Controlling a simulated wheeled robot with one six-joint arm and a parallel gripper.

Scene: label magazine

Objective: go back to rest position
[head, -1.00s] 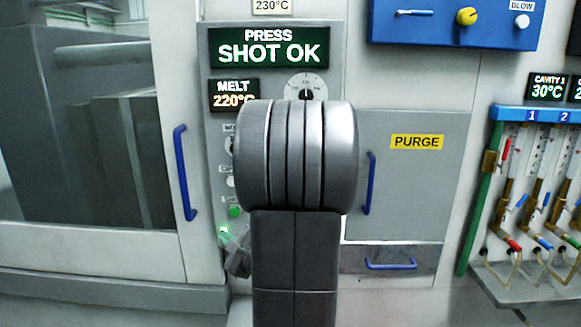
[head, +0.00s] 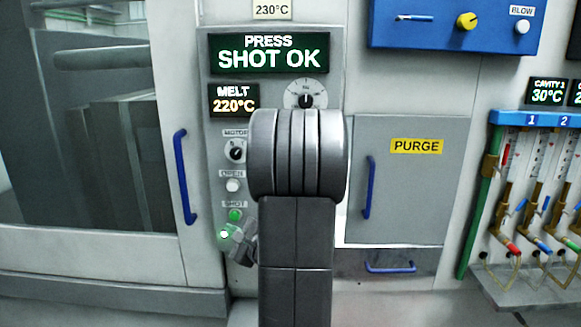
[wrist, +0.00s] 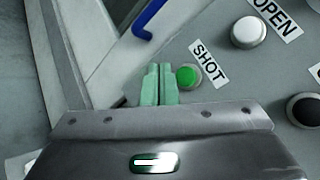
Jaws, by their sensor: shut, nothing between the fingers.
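My gripper (wrist: 158,72) is shut and empty in the wrist view, its two pale green fingers side by side. The fingertips appear just left of the green SHOT button (wrist: 188,76); I cannot tell how far they are from the panel. In the head view my arm stands in the middle, in front of the press panel, and the wrist end shows low at its left, below the SHOT button (head: 235,215). The fingers are not clear there. The press display (head: 268,53) reads SHOT OK.
The white OPEN button (head: 233,186) and MOTOR knob (head: 235,151) are above SHOT. A blue door handle (head: 184,178) sticks out at the left, and another handle (head: 368,187) is on the PURGE door at the right. Hoses and valves (head: 510,195) are at the far right.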

